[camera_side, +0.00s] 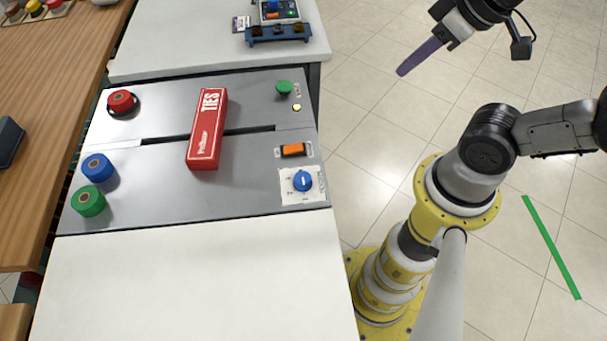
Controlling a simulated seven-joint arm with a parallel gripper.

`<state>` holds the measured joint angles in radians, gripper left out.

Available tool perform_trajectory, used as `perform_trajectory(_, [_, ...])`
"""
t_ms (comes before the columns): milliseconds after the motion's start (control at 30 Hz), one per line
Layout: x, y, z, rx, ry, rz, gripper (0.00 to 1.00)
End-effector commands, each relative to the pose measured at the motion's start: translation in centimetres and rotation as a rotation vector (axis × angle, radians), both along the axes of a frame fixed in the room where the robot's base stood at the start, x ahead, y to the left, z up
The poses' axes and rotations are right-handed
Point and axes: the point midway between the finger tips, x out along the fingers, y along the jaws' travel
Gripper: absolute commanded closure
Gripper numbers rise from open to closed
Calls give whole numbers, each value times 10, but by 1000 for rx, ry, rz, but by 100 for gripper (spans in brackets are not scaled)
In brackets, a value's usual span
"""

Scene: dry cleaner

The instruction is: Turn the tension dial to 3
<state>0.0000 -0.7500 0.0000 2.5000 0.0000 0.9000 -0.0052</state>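A blue dial (303,181) with a white pointer mark sits on a white printed plate (287,195) at the right end of the grey panel (240,194). The numbers on the plate are too small to read, so I cannot tell its setting. My gripper (405,72) is at the upper right, over the floor, well apart from the dial and above the panel's right side. A long purple piece extends from it toward the lower left. I cannot tell whether the fingers are open or shut.
A red TIES box (207,129) lies across the panel's slot. An orange switch (293,150) is just above the dial. A green button (284,87), a red knob (121,102), a blue spool (97,167) and a green spool (88,201) stand around. The white counter (190,285) in front is clear.

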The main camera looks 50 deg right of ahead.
Motion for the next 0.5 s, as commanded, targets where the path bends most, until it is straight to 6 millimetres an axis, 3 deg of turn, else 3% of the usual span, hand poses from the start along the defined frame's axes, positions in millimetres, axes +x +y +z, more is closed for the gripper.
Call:
perform_trajectory(33, [0,0,0,-7,0,13,78])
perform_trajectory(167, [2,0,2,-58,-11,107,55])
perform_trajectory(333, [21,2,13,-176,-21,333,24])
perform_trajectory(500, [55,19,9,-290,39,656,21])
